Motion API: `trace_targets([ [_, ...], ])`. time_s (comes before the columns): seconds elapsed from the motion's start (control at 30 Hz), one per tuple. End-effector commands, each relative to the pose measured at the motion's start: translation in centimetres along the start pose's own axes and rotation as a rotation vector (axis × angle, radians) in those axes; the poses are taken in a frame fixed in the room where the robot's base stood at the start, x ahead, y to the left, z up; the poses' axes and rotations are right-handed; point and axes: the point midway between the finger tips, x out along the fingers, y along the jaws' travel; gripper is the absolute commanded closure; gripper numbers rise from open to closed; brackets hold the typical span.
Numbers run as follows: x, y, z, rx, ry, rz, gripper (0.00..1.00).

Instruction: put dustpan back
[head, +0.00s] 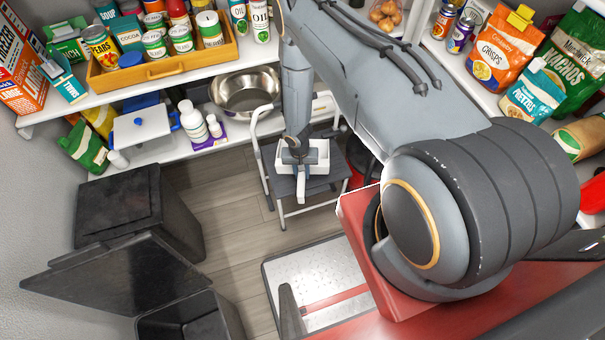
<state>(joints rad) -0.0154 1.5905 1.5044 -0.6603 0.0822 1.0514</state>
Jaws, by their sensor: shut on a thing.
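My gripper (296,154) points down in the middle of the head view. It is shut on a white, shallow pan-shaped thing, which looks like the dustpan (319,158). A pale handle-like part shows below the gripper, toward the camera. The dustpan appears in front of or over the dark top of a grey step stool (283,186); I cannot tell whether it touches it. The gripper's fingertips are small and partly hidden.
Black bins (137,212) with a raised lid stand at the left. Shelves with a wooden crate of cans (165,68), a steel bowl (246,91) and white bottles (193,122) line the back. Snack bags (500,47) fill the right shelf. Wooden floor (228,196) is clear between bins and stool.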

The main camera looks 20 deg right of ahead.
Motion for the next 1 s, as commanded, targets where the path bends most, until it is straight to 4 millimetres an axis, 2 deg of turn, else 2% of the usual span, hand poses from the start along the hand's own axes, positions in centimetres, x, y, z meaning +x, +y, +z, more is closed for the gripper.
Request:
trace_targets([
  [0.03,-1.8,0.1,0.1,0.002,0.000,0.000,1.00],
  [0.2,-5.8,0.3,0.0,0.001,0.000,0.000,1.00],
  [0.5,-9.5,0.6,0.1,0.000,-0.002,0.001,1.00],
  [0.67,-9.8,0.3,-0.2,0.021,-0.001,0.001,1.00],
  [1.0,-7.8,-2.4,-1.8,0.217,-0.003,-0.005,1.00],
])
